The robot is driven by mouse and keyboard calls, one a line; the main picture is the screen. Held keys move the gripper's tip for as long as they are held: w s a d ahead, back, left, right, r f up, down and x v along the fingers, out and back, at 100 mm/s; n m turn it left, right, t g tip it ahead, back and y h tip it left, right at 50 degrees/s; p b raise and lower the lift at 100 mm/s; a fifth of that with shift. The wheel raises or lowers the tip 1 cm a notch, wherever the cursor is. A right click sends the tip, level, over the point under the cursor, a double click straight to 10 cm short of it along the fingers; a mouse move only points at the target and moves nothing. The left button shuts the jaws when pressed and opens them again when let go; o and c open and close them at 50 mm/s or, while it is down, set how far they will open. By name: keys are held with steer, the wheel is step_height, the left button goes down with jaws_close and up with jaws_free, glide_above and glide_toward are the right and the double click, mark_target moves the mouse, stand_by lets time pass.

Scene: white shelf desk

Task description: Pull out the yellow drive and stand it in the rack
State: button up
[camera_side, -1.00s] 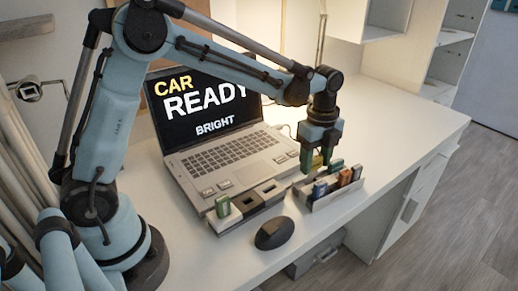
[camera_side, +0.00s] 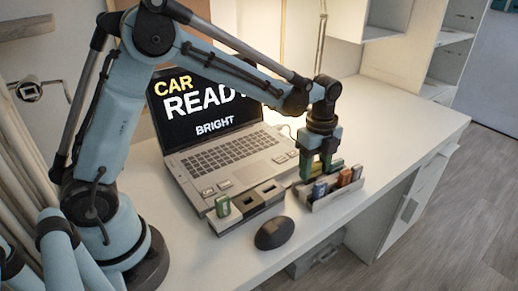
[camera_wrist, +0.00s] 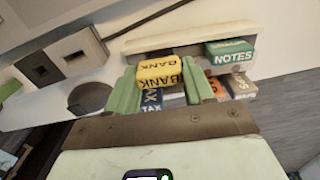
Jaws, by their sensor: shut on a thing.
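The yellow drive (camera_wrist: 160,70), labelled BANK, is between the two green fingers of my gripper (camera_wrist: 159,78) in the wrist view; the gripper is shut on it. In the side view my gripper (camera_side: 317,172) points down at the rear left part of the rack (camera_side: 338,197), and the fingers hide the yellow drive. The rack's pale edge (camera_wrist: 190,38) shows in the wrist view. I cannot tell whether the drive's lower end touches the rack.
The rack holds a green NOTES drive (camera_wrist: 230,54), a blue TAX drive (camera_wrist: 150,103), an orange drive (camera_side: 345,177) and a grey MAPS drive (camera_wrist: 240,86). A green drive (camera_side: 222,206) stands in the laptop-side dock (camera_side: 236,219), beside open slots. A dark mouse (camera_side: 270,233) lies in front.

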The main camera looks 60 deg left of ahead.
mark_target(315, 165)
steer(key=shift+f, duration=0.85)
steer(key=o, duration=1.1)
steer(key=shift+r, duration=0.1)
step_height(315, 165, up, 12)
steer(key=shift+f, duration=0.1)
